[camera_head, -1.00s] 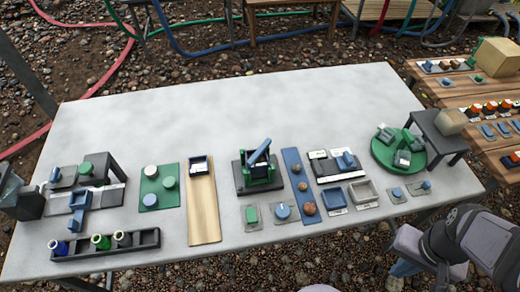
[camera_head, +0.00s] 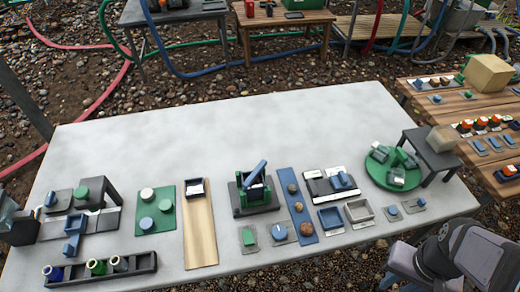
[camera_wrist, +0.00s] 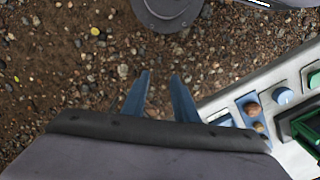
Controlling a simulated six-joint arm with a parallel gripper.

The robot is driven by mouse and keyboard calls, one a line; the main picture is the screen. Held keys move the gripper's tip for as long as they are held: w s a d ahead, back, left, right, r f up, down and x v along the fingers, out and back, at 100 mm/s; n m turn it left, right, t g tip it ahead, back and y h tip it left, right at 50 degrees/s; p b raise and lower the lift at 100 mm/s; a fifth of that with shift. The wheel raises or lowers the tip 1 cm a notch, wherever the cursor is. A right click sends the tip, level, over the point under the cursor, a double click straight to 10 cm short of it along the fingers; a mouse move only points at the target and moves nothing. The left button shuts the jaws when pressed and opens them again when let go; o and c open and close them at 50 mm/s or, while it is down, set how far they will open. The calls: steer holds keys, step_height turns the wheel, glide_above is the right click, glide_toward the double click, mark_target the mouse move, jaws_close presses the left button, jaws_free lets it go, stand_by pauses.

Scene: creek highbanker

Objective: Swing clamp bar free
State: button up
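A blue bar (camera_head: 257,172) sits tilted up to the right on a green clamp frame (camera_head: 240,203) with a dark base, near the middle of the pale table. I take this bar to be the clamp bar. Part of the green frame also shows at the right edge of the wrist view (camera_wrist: 310,128); the bar is not clear there. My gripper (camera_wrist: 160,76) shows in the wrist view as two blue fingers, apart and empty, over gravel beside the table edge. It is clear of the clamp. The head view shows only my arm at lower right, not the fingers.
Near the clamp are a wooden board (camera_head: 199,235), a blue strip with brown knobs (camera_head: 298,207), a blue dial (camera_head: 279,230) and a green button (camera_head: 249,237). A round green tray (camera_head: 376,177) is at right. The table's back half (camera_head: 230,125) is bare.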

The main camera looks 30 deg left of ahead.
steer(key=s+a+r+n+g+h+p, duration=0.2)
steer(key=s+a+r+n+g+p, duration=0.3)
steer(key=a+p, duration=0.65)
steer(key=w+a+n+t+p, duration=0.25)
steer(key=w+a+p, duration=0.25)
steer(key=a, duration=0.6)
steer(key=w+a+n+t+p, duration=0.1)
steer(key=w+a+n+p, duration=0.35)
steer(key=a, duration=0.55)
steer(key=w+a+r+n+t+y, duration=0.1)
steer(key=w+a+r+n+y, duration=0.1)
steer(key=w+a+r+n, duration=0.3)
steer(key=shift+w+a+r+n, duration=0.3)
steer(key=shift+w+a+r, duration=1.2)
steer(key=shift+a, duration=0.9)
steer(key=shift+s+f+t, duration=0.1)
steer(key=shift+t, duration=0.15)
